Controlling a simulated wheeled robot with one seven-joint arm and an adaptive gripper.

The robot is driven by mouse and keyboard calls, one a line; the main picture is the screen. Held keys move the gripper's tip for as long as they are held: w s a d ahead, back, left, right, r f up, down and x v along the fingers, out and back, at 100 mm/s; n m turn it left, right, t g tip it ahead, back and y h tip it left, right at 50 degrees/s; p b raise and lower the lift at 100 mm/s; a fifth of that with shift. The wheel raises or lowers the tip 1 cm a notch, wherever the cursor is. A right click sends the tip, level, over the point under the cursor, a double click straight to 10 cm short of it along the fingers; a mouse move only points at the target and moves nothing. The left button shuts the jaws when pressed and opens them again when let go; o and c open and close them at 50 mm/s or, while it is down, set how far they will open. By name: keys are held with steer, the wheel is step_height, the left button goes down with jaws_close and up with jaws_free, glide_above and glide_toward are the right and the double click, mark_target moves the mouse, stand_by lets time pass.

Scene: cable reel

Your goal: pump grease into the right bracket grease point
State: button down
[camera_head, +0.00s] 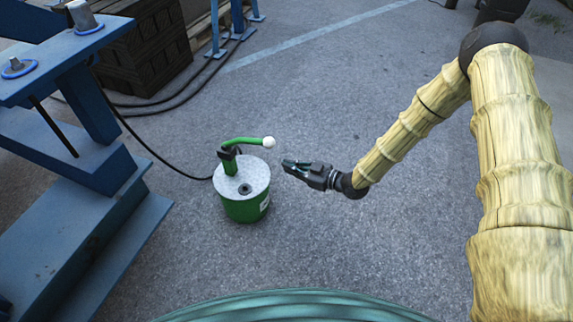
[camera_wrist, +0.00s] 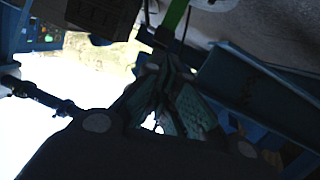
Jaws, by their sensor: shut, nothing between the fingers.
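The grease pump (camera_head: 243,203) is a green bucket with a grey lid, standing on the ground. Its green lever (camera_head: 242,141) reaches to the right and ends in a white knob (camera_head: 269,142). My gripper (camera_head: 286,166) is shut and empty, just right of and below the knob, apart from it in the picture. In the dark wrist view my gripper's fingers (camera_wrist: 165,110) show in the middle, with a green bar, seemingly the lever (camera_wrist: 176,14), above. A black hose (camera_head: 150,150) runs from the pump to the blue bracket (camera_head: 60,185). I cannot make out the right bracket's grease point.
Grey bolts (camera_head: 82,14) with blue rings sit on top of the blue bracket. A dark crate stack (camera_head: 145,50) and blue stand legs (camera_head: 234,20) stand behind. A teal curved rim (camera_head: 290,306) is at the front. The pavement (camera_head: 330,90) behind the gripper is clear.

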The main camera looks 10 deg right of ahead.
steer(key=f+p+v, duration=0.1)
steer(key=p+v, duration=0.1)
steer(key=v, duration=0.6)
steer(key=shift+s+d+r, duration=0.15)
steer(key=shift+d, duration=0.3)
stand_by(1.1)
steer(key=s+a+f+m+g+h, duration=0.1)
steer(key=s+f+m+g+h, duration=0.1)
steer(key=s+f+m+h, duration=0.5)
steer(key=s+a+f+m+g, duration=0.1)
steer(key=s+f+g, duration=0.3)
steer(key=s, duration=0.6)
steer(key=s+d+m+g+h, duration=0.2)
steer(key=s+d+m+h, duration=0.15)
steer(key=s, duration=0.65)
steer(key=s+d+m+g+h, duration=0.2)
steer(key=s+d, duration=0.2)
steer(key=s, duration=0.5)
step_height(320, 180, up, 28)
steer(key=p, duration=2.8)
steer(key=shift+a+p, duration=0.25)
steer(key=shift+p, duration=0.05)
